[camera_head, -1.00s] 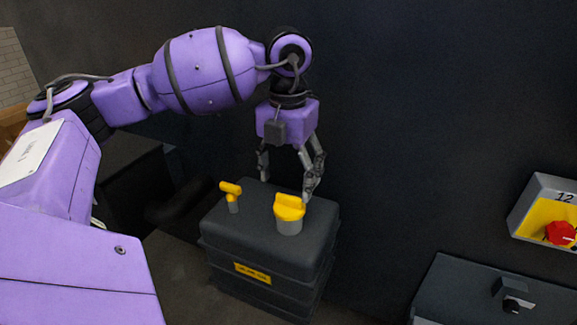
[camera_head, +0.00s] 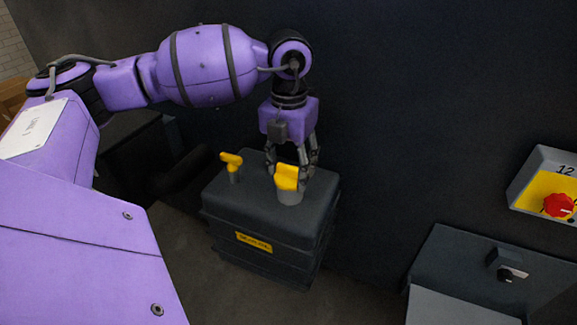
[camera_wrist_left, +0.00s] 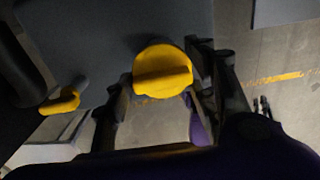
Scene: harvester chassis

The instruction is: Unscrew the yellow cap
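The yellow cap (camera_head: 287,177) has a raised bar handle and sits upright on a short grey neck on top of the dark tank (camera_head: 225,205). My left gripper (camera_head: 290,168) points down over it, fingers on either side of the cap and drawn in close to its edges. In the left wrist view the yellow cap (camera_wrist_left: 162,72) lies between the fingertips, which appear to touch its rim; the handle runs across the picture. The far side of the cap is hidden in the head view. My right gripper is not in view.
A small yellow T-shaped handle (camera_head: 231,160) stands on the tank left of the cap. A dark wall rises close behind. At the right are a panel with a red knob (camera_head: 558,205) and a grey box with a small black knob (camera_head: 512,275).

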